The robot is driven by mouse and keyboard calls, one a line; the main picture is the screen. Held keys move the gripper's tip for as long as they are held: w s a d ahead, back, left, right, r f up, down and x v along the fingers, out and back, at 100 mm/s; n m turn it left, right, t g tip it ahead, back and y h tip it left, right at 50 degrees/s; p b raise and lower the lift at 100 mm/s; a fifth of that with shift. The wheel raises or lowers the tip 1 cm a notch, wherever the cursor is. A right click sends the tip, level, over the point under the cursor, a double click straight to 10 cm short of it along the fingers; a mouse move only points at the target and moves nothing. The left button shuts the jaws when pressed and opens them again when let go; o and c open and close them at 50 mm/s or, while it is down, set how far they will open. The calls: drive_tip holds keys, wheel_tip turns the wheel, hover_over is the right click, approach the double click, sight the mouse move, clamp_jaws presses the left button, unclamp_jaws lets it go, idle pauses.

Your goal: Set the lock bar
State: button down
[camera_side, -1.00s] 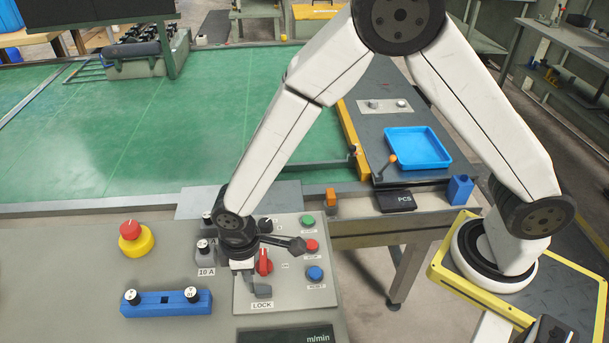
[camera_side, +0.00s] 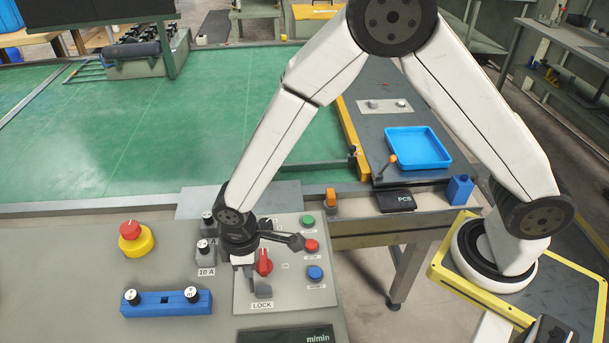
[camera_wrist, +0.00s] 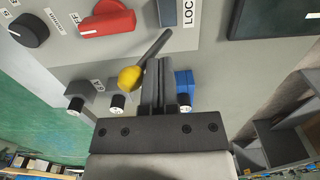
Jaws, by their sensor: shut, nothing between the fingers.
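The lock bar appears to be a dark rod with a yellow ball knob (camera_wrist: 130,78), seen in the wrist view. Its far end reaches toward a grey-blue block (camera_wrist: 167,12) beside the LOCK label. In the side view the block (camera_side: 263,291) sits just above that label; the knob is hidden there behind my gripper. My gripper (camera_wrist: 163,63) is shut and empty, with its fingers close beside the rod, the knob to their left. I cannot tell whether they touch. In the side view my gripper (camera_side: 246,274) is low over the panel, left of a red rotary switch (camera_side: 264,262).
Green, red and blue buttons (camera_side: 315,273) line the panel's right side. A blue block with two black knobs (camera_side: 166,303) lies to the left. A yellow-and-red emergency stop (camera_side: 135,238) stands farther left.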

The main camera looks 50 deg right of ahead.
drive_tip(key=shift+w+d+f, duration=0.3)
drive_tip(key=shift+w+d, duration=0.05)
drive_tip(key=shift+w, duration=0.05)
drive_tip(key=shift+w+d, duration=0.1)
wheel_tip(320, 180, up, 8)
drive_tip(key=shift+s+a, duration=0.4)
drive_tip(key=shift+s, duration=0.05)
idle(1.0)
drive_tip(key=s+d+r+m+t, duration=0.1)
drive_tip(key=s+d+r+m, duration=0.1)
drive_tip(key=d, duration=0.9)
drive_tip(key=s+d+r+m+t, duration=0.1)
drive_tip(key=s+d+m, duration=0.4)
drive_tip(key=d, duration=0.6)
drive_tip(key=shift+s+r+m+t, duration=0.15)
drive_tip(key=shift+r+m+t, duration=0.15)
drive_tip(key=shift+r+m, duration=0.55)
